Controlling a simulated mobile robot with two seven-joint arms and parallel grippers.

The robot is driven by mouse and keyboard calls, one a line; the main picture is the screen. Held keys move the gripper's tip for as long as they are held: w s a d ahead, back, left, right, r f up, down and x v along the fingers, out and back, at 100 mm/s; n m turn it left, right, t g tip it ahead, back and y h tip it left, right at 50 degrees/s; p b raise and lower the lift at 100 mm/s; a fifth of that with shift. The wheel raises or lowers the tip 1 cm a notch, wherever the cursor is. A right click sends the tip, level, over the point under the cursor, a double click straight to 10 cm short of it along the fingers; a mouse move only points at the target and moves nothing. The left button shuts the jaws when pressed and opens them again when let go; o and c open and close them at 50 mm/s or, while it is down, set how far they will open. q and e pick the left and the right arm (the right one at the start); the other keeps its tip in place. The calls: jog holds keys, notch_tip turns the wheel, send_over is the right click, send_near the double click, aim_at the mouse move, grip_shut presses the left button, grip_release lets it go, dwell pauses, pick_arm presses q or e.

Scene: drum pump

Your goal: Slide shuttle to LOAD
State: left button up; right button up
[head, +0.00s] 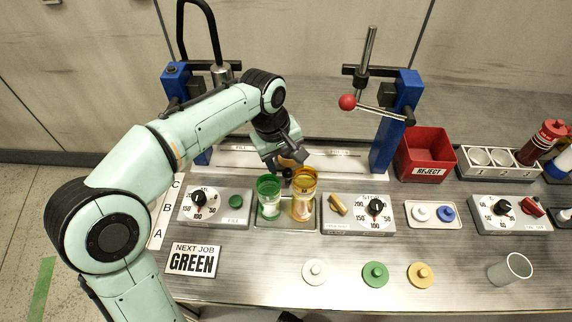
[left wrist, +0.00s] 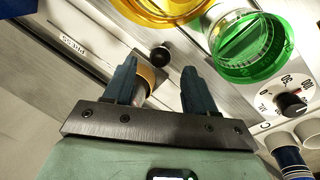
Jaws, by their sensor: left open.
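My left gripper (head: 285,158) is open over the pale rail panel (head: 225,160) behind the two cups. In the left wrist view its fingers (left wrist: 159,70) stand either side of a tan-orange round piece (left wrist: 146,76), nearer the left finger. A black ball knob (left wrist: 160,52) shows just beyond the fingertips. These look like parts of the shuttle, but its body is mostly hidden by the gripper. I cannot tell whether a finger touches it. My right gripper is not in view.
A green cup (head: 268,197) and an amber cup (head: 303,203) stand close in front of the gripper. Blue posts flank the panel; the right one (head: 398,120) carries a red-knobbed lever (head: 347,102). Dial boxes and a red REJECT bin (head: 425,145) are nearby.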

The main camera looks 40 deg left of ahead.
pick_arm(q)
notch_tip(320, 180, up, 9)
jog(key=s+p, duration=0.1)
jog(key=p, duration=0.1)
jog(key=shift+s+a, duration=0.25)
jog(key=shift+a, duration=0.2)
jog(key=shift+r, duration=0.1)
